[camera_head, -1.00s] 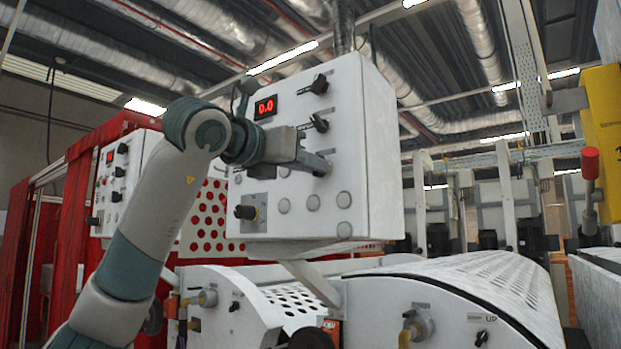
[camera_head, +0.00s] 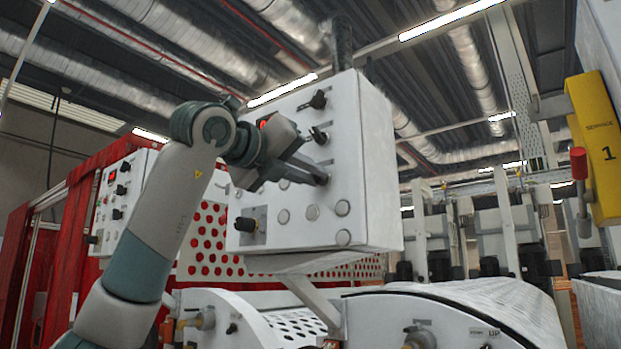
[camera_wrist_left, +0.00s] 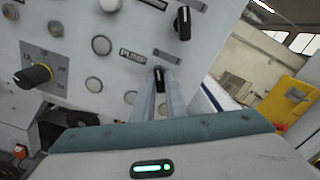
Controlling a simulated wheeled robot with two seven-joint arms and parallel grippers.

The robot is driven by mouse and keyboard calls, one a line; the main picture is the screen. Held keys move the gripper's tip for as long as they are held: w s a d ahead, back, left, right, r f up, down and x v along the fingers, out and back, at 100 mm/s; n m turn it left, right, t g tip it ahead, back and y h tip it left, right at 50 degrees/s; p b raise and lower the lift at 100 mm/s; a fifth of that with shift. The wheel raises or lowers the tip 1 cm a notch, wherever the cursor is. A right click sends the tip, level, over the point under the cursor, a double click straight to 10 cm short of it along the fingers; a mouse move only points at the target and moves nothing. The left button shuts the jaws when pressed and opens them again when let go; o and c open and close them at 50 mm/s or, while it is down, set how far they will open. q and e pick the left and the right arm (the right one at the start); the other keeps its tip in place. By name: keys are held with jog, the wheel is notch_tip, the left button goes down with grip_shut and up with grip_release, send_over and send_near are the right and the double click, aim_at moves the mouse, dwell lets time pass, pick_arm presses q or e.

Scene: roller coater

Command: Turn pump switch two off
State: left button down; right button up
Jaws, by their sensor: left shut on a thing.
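A white control box (camera_head: 372,165) carries a column of black switch knobs on its front. The top knob (camera_head: 318,100) and the middle knob (camera_head: 319,135) are free. My left gripper (camera_head: 320,177) is at the lowest switch of the column, its fingers slanting down to the right. In the left wrist view the left gripper (camera_wrist_left: 160,95) is shut on a black switch knob (camera_wrist_left: 158,76), one finger on each side. A label reading PUMP (camera_wrist_left: 132,55) is beside it, but its number is not legible. Another black knob (camera_wrist_left: 183,22) shows above. The right gripper is not in view.
The red display (camera_head: 265,121) is mostly hidden behind my gripper. A second panel (camera_head: 125,190) stands at left. A white machine cover (camera_head: 480,300) lies below right.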

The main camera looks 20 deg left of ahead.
pick_arm(q)
jog(key=shift+r, duration=0.1)
jog(key=c, duration=1.8)
grip_release()
jog(key=shift+s, duration=0.1)
jog(key=shift+s+a, duration=0.25)
jog(key=shift+s, duration=0.2)
jog(key=b+v, duration=0.4)
jog(key=v, duration=1.2)
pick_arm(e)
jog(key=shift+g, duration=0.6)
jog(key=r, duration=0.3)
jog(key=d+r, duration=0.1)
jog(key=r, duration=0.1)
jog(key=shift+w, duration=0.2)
